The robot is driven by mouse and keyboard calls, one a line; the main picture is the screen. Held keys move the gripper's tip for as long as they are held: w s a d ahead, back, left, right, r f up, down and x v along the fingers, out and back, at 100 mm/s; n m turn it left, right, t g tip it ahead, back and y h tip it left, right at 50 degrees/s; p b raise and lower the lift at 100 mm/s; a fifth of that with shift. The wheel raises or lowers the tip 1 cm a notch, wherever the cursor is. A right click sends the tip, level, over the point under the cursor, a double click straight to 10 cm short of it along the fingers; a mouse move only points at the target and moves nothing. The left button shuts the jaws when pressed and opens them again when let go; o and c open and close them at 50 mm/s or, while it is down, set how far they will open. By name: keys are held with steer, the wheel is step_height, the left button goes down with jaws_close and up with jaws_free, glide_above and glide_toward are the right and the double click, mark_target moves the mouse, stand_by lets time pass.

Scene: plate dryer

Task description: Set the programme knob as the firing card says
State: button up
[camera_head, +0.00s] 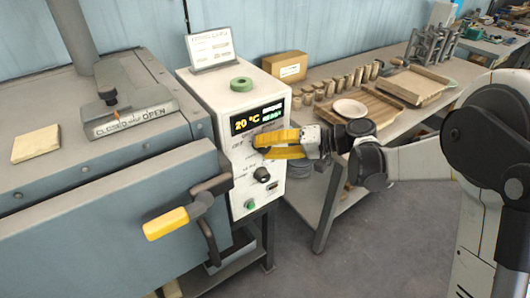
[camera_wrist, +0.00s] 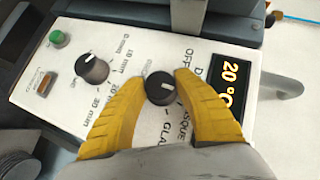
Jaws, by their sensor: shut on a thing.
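The white control box (camera_head: 201,92) stands beside the kiln and carries a display (camera_head: 258,118) reading 20 °C. My gripper (camera_head: 262,145) is at the box front, its yellow fingers closed around the upper knob. In the wrist view, my gripper (camera_wrist: 160,84) holds the black programme knob (camera_wrist: 160,90) between its fingertips; labels such as OFF, part of BISQUE and part of GLAZE surround it. Its white pointer mark shows, but the exact setting is hard to tell. The firing card (camera_head: 210,48) stands on top of the box; its small text is unreadable.
The lower timer knob (camera_head: 261,174) with minute marks and a green button (camera_head: 249,204) sit below. The kiln's yellow handle (camera_head: 166,223) juts out at left. A bench (camera_head: 316,118) with pottery stands at right.

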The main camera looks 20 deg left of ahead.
steer(key=shift+m+g+y+b, duration=0.5)
steer(key=shift+m+y+b, duration=0.4)
steer(key=shift+y+b, duration=0.1)
steer(key=o, duration=1.2)
steer(key=shift+a, duration=0.15)
steer(key=shift+o, duration=0.2)
steer(key=d+r, duration=0.1)
steer(key=d, duration=1.1)
steer(key=shift+w+r, duration=0.25)
steer(key=shift+w, duration=0.15)
